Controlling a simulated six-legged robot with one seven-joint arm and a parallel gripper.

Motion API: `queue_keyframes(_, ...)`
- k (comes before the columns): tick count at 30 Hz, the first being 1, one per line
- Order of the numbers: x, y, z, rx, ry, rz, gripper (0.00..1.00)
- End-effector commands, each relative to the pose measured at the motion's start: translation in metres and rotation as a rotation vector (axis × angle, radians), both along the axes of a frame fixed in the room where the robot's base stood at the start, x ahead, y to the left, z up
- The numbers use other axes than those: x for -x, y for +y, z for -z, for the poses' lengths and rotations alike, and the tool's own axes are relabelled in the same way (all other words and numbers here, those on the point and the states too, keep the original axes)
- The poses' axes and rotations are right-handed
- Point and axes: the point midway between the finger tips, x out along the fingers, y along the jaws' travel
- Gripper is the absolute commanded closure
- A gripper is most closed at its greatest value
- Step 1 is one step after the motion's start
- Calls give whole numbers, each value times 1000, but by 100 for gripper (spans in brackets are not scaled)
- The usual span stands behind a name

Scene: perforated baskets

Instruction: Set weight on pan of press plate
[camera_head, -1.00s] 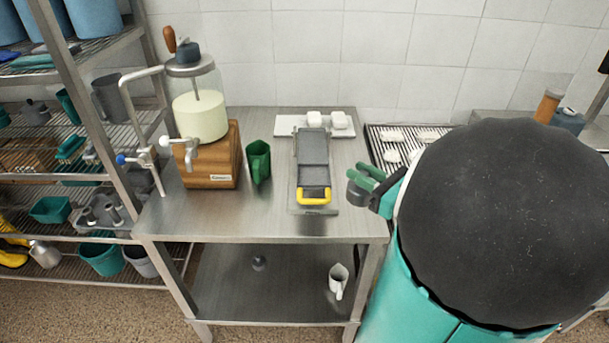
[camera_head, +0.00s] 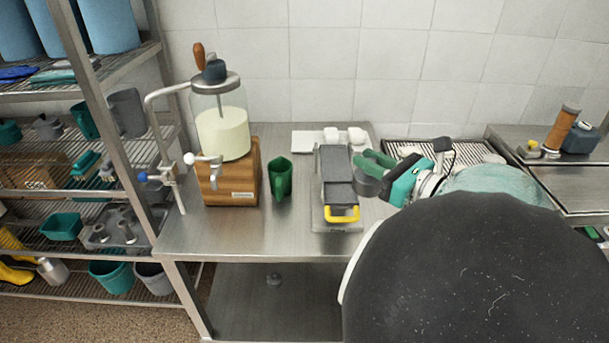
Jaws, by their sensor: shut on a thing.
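My gripper (camera_head: 374,164), with green fingers, is shut on a dark grey cylindrical weight (camera_head: 367,187). It holds the weight just right of the press plate, close to its side; I cannot tell whether they touch. The press plate (camera_head: 337,163) is a long dark grey device with a yellow handle (camera_head: 342,214) at its near end, lying on the steel table (camera_head: 245,238). No weight shows on its dark top. My arm hides the right part of the table.
Left of the press plate stand a green jug (camera_head: 280,178) and a glass churn (camera_head: 222,128) on a wooden base. A white board (camera_head: 302,142) with white blocks lies behind. A wire rack (camera_head: 470,150) is at the right, loaded shelves (camera_head: 95,182) at the left.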

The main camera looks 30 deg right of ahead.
Motion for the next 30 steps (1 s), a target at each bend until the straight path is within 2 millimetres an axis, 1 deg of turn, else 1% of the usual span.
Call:
queue_keyframes(2, -2, -2, -1, 0, -3, 2, 100)
queue_keyframes(5, -12, -7, 5, -4, -2, 0, 100)
queue_keyframes(17, -83, -34, 39, -4, -4, 0, 100)
queue_keyframes(18, -88, -35, 44, -5, -3, 0, 100)
queue_keyframes(24, -110, -42, 72, -5, -3, -1, 100)
queue_keyframes(27, -119, -44, 83, -3, -4, 1, 100)
queue_keyframes(30, -124, -46, 89, -1, -5, 0, 100)
